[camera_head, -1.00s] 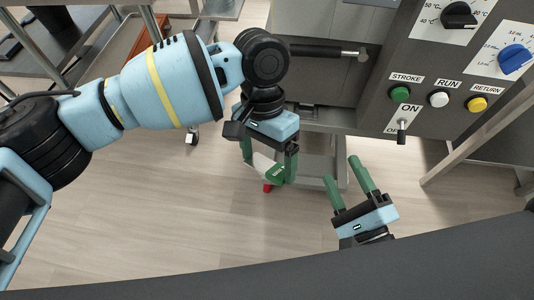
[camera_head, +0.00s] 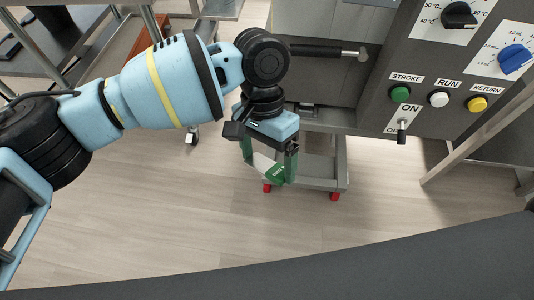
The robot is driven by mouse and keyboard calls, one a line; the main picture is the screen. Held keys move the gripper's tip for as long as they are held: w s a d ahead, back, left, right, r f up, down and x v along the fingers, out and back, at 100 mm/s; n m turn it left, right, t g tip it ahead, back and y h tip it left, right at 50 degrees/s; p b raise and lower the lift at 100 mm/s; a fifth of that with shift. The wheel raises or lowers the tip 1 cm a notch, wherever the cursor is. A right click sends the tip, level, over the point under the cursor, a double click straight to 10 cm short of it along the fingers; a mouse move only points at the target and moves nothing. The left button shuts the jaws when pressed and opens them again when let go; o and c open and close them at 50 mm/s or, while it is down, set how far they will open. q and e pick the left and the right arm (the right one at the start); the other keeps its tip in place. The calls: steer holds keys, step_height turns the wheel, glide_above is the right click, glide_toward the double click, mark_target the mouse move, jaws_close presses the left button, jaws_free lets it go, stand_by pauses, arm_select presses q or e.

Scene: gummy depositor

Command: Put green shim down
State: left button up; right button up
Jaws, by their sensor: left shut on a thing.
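My left gripper (camera_head: 268,163) reaches down in front of the machine, with its dark green fingers pointing toward the floor. It is shut on the green shim (camera_head: 276,175), a small brighter green piece low between the fingers. The fingers hide part of the shim. The shim is held in the air, over the lower frame of the machine as seen from above. My right gripper is out of view.
The control panel (camera_head: 432,118) has a green button (camera_head: 400,94), a white button (camera_head: 438,99), a yellow button (camera_head: 477,104), a toggle switch (camera_head: 402,132) and two knobs. A wheeled metal frame (camera_head: 325,180) stands below. Open floor lies in front.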

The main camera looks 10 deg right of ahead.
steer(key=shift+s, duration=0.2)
arm_select(q)
steer(key=w+a+r+n+t+h, duration=0.15)
steer(key=a+n, duration=0.25)
steer(key=a, duration=0.5)
steer(key=a+r+n+h, duration=0.1)
steer(key=a+r+n, duration=0.15)
steer(key=a, duration=0.65)
steer(key=w+a+r+n+h, duration=0.15)
steer(key=a+n, duration=0.25)
steer(key=a, duration=0.4)
step_height(320, 180, up, 17)
steer(key=p, duration=1.7)
steer(key=shift+s+r+y, duration=0.15)
steer(key=shift+s+y, duration=0.1)
steer(key=shift+y, duration=0.15)
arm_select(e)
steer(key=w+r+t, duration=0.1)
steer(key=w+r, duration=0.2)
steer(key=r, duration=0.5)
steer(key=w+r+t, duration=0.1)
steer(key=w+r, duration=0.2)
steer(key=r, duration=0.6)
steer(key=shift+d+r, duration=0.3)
